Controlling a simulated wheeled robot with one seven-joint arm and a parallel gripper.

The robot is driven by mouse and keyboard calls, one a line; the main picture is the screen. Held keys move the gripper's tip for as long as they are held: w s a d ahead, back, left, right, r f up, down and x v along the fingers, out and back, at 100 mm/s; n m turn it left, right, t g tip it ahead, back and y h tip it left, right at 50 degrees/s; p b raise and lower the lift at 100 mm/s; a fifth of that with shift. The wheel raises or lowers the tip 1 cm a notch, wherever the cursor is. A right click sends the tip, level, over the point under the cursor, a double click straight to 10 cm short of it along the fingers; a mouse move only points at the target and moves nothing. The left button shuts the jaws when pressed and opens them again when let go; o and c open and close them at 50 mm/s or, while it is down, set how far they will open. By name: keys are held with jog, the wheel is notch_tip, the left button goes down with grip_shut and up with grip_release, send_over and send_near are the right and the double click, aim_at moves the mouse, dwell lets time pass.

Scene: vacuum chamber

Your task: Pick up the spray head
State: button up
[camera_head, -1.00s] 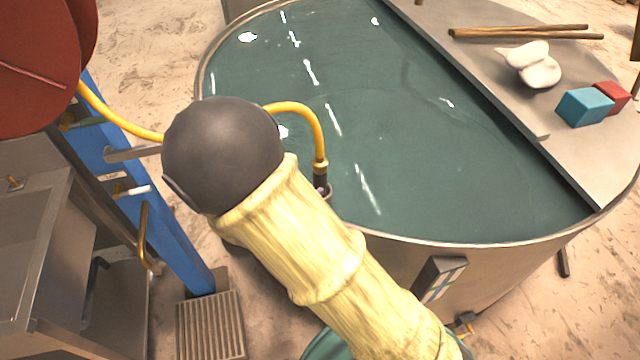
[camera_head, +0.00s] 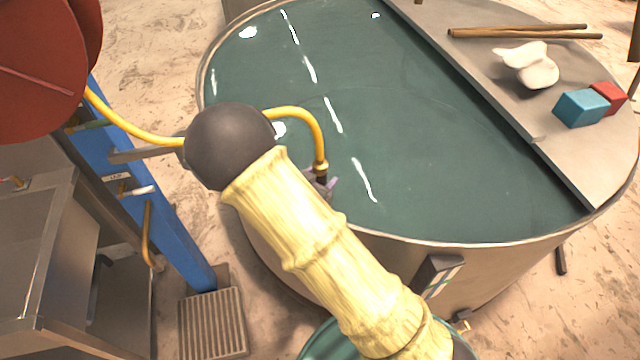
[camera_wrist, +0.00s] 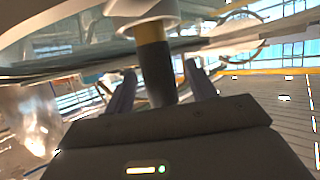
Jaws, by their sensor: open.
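The spray head (camera_head: 321,173) is a dark nozzle below a brass collar, at the end of a curved yellow hose by the near left rim of the tank. In the wrist view the spray head (camera_wrist: 158,76) is a dark cylinder with a yellow band, standing between the two purple-grey fingers. My gripper (camera_wrist: 160,68) is open, with a finger on either side of it and gaps visible. In the head view, a purplish fingertip shows beside the nozzle; my arm hides most of the gripper and the nozzle's lower end.
A round metal tank (camera_head: 480,240) holds dark green liquid. A grey shelf (camera_head: 470,75) across it bears sticks (camera_head: 520,31), a white lump (camera_head: 530,66), a blue block (camera_head: 581,108) and a red block (camera_head: 610,95). A blue post (camera_head: 165,215) and floor grate (camera_head: 212,322) lie left.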

jog(key=shift+x, duration=1.25)
jog(key=shift+r, duration=0.1)
grip_shut()
